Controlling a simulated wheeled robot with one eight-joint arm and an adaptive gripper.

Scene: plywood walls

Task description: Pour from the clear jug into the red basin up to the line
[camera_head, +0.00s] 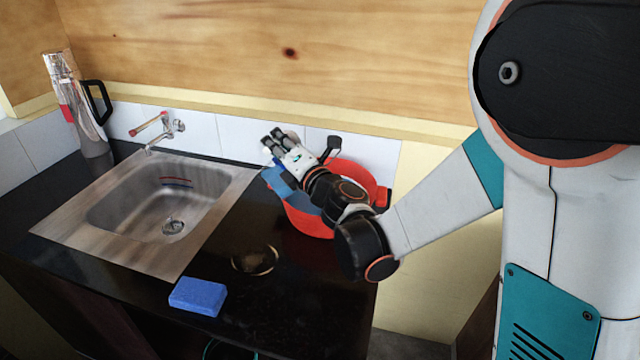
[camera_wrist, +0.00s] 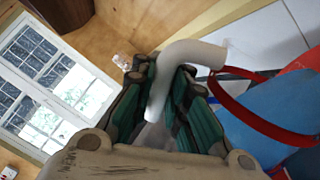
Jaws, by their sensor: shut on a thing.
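My gripper (camera_head: 277,144) is at the back left of the red basin (camera_head: 313,221), near its rim. In the wrist view, the fingers (camera_wrist: 165,110) are shut on a pale, curved handle (camera_wrist: 195,53), which looks like the clear jug's. The jug's body is hard to make out, and I cannot tell its tilt. A blue patch (camera_head: 281,182) shows beside the gripper at the basin's left side; I cannot tell whether it is in the jug or the basin. My arm hides much of the basin's inside. The fill line is not visible.
A steel sink (camera_head: 125,222) with a wall tap (camera_head: 160,128) lies left of the basin. A silver flask (camera_head: 88,128) with a black handle stands at the back left. A blue sponge (camera_head: 198,296) and a small round dish (camera_head: 254,261) lie on the front counter.

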